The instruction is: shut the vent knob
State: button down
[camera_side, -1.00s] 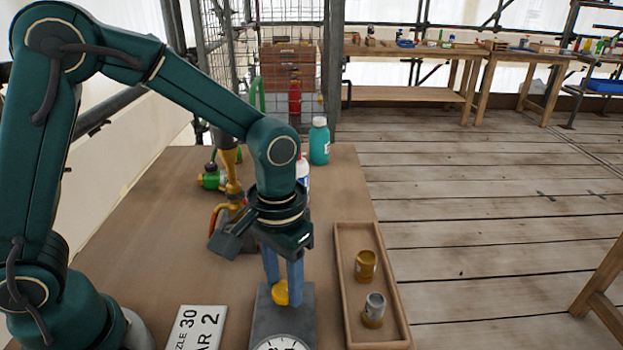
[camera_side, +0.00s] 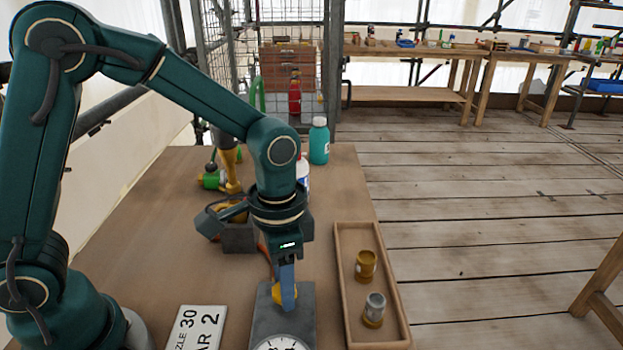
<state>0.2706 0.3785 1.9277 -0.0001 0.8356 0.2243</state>
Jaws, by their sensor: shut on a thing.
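The yellow vent knob (camera_side: 279,294) sits on top of the grey gauge block (camera_side: 265,322), near the front of the table. My gripper (camera_side: 286,288) comes down from above with blue fingers and is shut on the knob. One finger stands in front and hides part of the knob. The far finger is mostly hidden behind it. The round white dial (camera_side: 282,343) on the block is cut off by the bottom edge of the picture.
A wooden tray (camera_side: 343,268) with two metal fittings stands right of the block. A white sign (camera_side: 196,328) lies to the left. Behind my wrist are a grey holder (camera_side: 238,238) and brass and green fittings (camera_side: 212,178). A teal bottle (camera_side: 319,142) stands at the back.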

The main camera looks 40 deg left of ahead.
jog(key=m, duration=0.6)
jog(key=shift+m, duration=0.3)
dwell(0.4)
jog(key=shift+c, duration=2.2)
grip_release()
jog(key=shift+r, duration=2.6)
